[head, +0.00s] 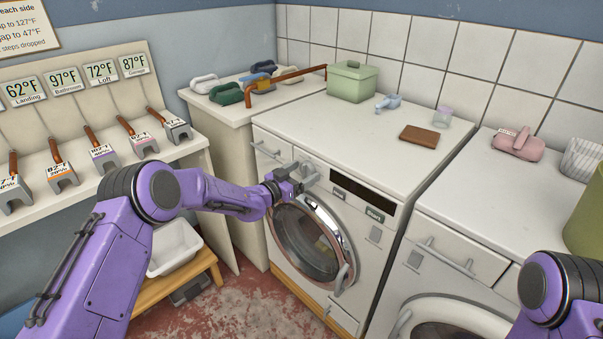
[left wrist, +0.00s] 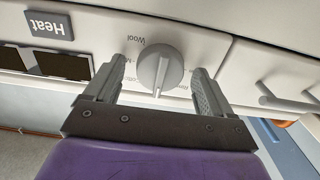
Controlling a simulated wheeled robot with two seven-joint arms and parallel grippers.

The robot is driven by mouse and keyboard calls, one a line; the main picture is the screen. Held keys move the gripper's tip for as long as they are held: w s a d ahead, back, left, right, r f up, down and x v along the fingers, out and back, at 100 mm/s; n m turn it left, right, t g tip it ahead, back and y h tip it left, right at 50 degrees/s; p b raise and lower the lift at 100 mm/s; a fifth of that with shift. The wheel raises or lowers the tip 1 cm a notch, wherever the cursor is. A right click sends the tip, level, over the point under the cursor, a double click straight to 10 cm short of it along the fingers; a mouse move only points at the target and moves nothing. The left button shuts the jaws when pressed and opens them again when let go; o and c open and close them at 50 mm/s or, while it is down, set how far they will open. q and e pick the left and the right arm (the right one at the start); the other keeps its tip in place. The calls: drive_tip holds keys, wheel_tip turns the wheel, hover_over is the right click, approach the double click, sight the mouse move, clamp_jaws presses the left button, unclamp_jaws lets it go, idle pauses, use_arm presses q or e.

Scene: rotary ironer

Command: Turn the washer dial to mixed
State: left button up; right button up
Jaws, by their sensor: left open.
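The washer (head: 345,165) is white with a round glass door (head: 312,243) that is shut. Its grey washer dial (left wrist: 160,70) sits on the front panel and shows in the left wrist view. The words around it are upside down or tilted; I read "Wool", and a label starting with "M" is partly hidden by a finger. A pale mark on the dial points toward the bottom of the wrist picture. My left gripper (head: 300,178) is open, with one finger on each side of the dial; contact is unclear. It also shows in the left wrist view (left wrist: 160,85). My right gripper is out of view.
A dark display and a labelled grey button (head: 375,213) are right of the dial. A drawer handle (head: 265,150) is to its left. A green box (head: 352,82) and brown block (head: 419,136) lie on top. A second machine (head: 450,250) stands at right.

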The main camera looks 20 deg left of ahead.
use_arm(q)
drive_tip(key=c, duration=1.1)
drive_tip(key=shift+o, duration=0.2)
drive_tip(key=shift+f, duration=0.1)
drive_tip(key=m+b, duration=0.2)
drive_tip(key=shift+f+b, duration=0.15)
drive_tip(key=shift+b, duration=0.25)
drive_tip(key=m+b, duration=1.4)
drive_tip(key=b, duration=0.2)
drive_tip(key=shift+m+b, duration=0.9)
drive_tip(key=shift+b, duration=0.15)
drive_tip(key=shift+r, duration=0.2)
